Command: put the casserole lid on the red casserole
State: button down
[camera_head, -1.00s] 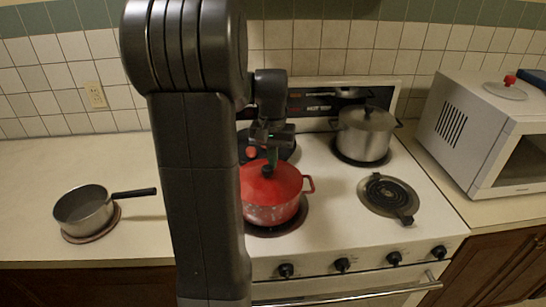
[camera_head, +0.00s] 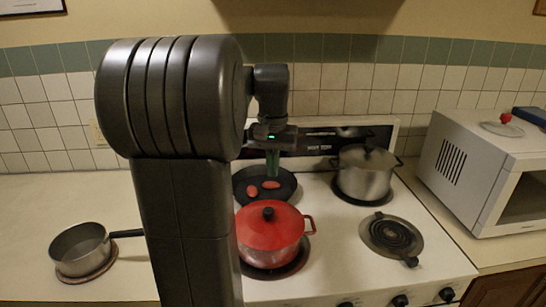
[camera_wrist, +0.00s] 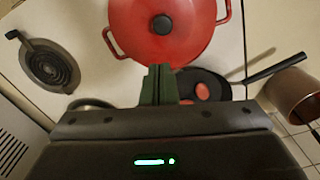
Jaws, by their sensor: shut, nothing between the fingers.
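The red casserole (camera_head: 268,252) stands on the front left burner of the stove. The red casserole lid (camera_head: 268,227) with its black knob lies on it and looks level; no gap shows at the rim. In the wrist view the lid (camera_wrist: 160,45) also covers the casserole (camera_wrist: 111,42), with its black knob (camera_wrist: 162,25) near the top edge. My gripper (camera_head: 272,174) is raised above the stove, clear of the knob, and in the head view its fingers overlap the pan behind. In the wrist view its green fingers (camera_wrist: 159,70) are together and empty.
A black pan (camera_head: 283,191) with reddish pieces sits behind the casserole. A lidded steel pot (camera_head: 363,178) stands at the back right; the front right burner (camera_head: 391,236) is bare. A saucepan (camera_head: 80,252) is on the left counter. A red-knobbed lid (camera_head: 503,127) lies on the microwave (camera_head: 488,165).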

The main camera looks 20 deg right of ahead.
aim_at(270, 212)
jog(key=s+a+n, duration=0.3)
jog(key=s+n, duration=0.1)
jog(key=s, duration=0.5)
notch_tip(270, 212, down, 11)
jog(key=shift+w+a+f+p, duration=0.1)
jog(key=shift+p, duration=0.35)
jog(key=shift+w+d+r+p, duration=0.15)
jog(key=shift+w+p, duration=0.05)
jog(key=shift+w, duration=0.4)
jog(key=shift+w+d+r+p, duration=0.1)
jog(key=shift+w+d+p, duration=0.1)
jog(key=shift+w, duration=0.4)
jog(key=shift+w+d+f, duration=0.1)
jog(key=shift+w, duration=0.65)
jog(key=shift+w, duration=0.1)
jog(key=shift+w+d+p, duration=0.25)
jog(key=shift+w+p, duration=0.15)
jog(key=shift+w, duration=0.65)
jog(key=shift+s, duration=0.1)
